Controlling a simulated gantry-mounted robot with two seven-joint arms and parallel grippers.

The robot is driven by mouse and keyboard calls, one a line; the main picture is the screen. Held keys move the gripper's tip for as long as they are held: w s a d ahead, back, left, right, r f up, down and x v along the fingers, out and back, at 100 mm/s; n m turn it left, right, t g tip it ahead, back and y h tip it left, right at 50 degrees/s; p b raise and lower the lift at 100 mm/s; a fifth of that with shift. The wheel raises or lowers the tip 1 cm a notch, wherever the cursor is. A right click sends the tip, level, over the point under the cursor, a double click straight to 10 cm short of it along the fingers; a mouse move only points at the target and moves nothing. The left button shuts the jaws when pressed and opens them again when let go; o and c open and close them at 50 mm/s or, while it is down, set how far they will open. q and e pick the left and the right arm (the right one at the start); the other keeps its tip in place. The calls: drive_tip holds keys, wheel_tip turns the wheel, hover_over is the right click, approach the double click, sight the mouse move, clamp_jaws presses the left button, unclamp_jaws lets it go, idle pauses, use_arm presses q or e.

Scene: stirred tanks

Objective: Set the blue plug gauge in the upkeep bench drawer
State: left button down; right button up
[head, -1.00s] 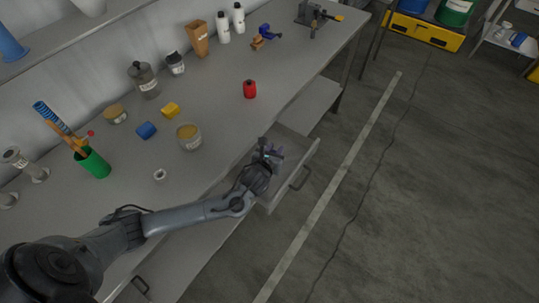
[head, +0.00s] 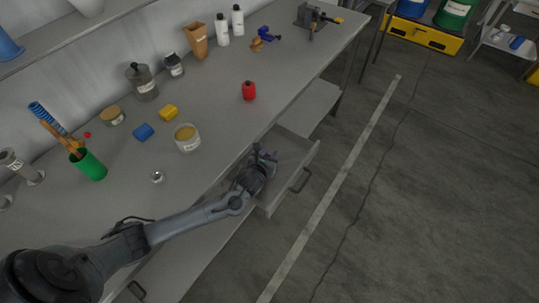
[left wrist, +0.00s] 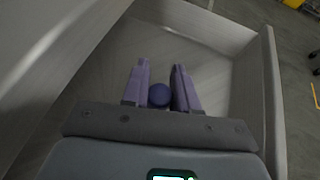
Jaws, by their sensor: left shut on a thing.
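The open bench drawer (head: 283,192) sticks out from under the front edge of the workbench; its wall also shows in the left wrist view (left wrist: 273,95). My left gripper (head: 267,158) is over or inside the drawer, at the side nearest the bench. In the left wrist view its two purple fingers (left wrist: 160,80) point down toward the bare drawer floor. They are shut on the blue plug gauge (left wrist: 160,95), of which only a dark blue round end shows. How far it is above the floor I cannot tell. My right gripper is not in view.
On the bench (head: 225,110) stand a red bottle (head: 249,91), a labelled jar (head: 187,138), blue (head: 144,132) and yellow (head: 168,112) blocks and a green cup (head: 91,165) with tools. The drawer floor around the fingers looks clear.

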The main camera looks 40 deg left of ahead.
use_arm(q)
drive_tip(key=c, duration=0.9)
unclamp_jaws()
drive_tip(key=shift+f, duration=0.1)
drive_tip(key=shift+o, duration=0.2)
drive_tip(key=shift+s+d+r, duration=0.1)
drive_tip(key=shift+s+r, duration=0.1)
drive_tip(key=shift+r, duration=0.1)
drive_tip(key=p+v, duration=0.3)
drive_tip(key=v, duration=0.8)
drive_tip(key=shift+s, duration=0.25)
drive_tip(key=shift+r, duration=0.1)
